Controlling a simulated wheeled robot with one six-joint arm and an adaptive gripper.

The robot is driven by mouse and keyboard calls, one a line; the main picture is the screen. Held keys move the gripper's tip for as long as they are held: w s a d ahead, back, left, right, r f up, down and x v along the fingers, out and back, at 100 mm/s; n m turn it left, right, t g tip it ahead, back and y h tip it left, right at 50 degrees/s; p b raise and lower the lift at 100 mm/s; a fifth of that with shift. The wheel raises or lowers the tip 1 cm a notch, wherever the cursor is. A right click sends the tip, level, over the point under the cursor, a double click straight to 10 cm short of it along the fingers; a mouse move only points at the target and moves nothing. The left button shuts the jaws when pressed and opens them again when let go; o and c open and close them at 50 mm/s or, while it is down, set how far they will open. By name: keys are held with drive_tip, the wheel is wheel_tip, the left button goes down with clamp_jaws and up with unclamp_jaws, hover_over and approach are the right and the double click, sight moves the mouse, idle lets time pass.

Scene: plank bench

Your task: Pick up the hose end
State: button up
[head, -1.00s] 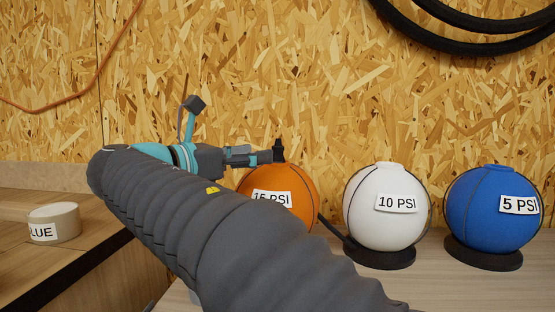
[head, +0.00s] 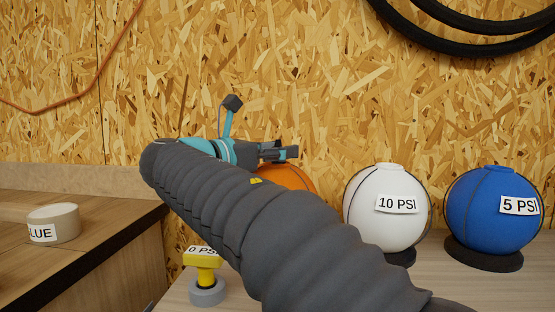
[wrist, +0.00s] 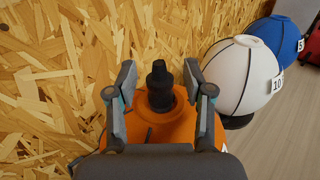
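The hose end looks to be the black stepped nozzle (wrist: 159,85) in the wrist view. It stands up from the top of the orange ball (wrist: 190,125). My gripper (wrist: 160,85) is open, with one finger on each side of the nozzle and a gap showing on both sides. In the head view my gripper (head: 290,153) is just above the orange ball (head: 291,178), which my arm mostly hides. I cannot make out the nozzle there.
A white ball (head: 385,212) marked 10 PSI and a blue ball (head: 492,215) marked 5 PSI stand to the right on dark bases. A yellow-and-grey item (head: 206,282) is left of my arm. A labelled roll (head: 54,222) sits on the left bench. The chipboard wall is close behind.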

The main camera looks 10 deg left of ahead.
clamp_jaws()
drive_tip(key=shift+r, duration=0.45)
wheel_tip(320, 180, up, 3)
drive_tip(key=shift+r+p, duration=0.2)
drive_tip(key=shift+p, duration=0.5)
drive_tip(key=s+d+r, duration=0.2)
drive_tip(key=d+r, duration=0.4)
drive_tip(key=d, duration=0.5)
drive_tip(key=shift+s+d+r, duration=0.2)
drive_tip(key=shift+s+r, duration=0.1)
drive_tip(key=shift+r, duration=0.05)
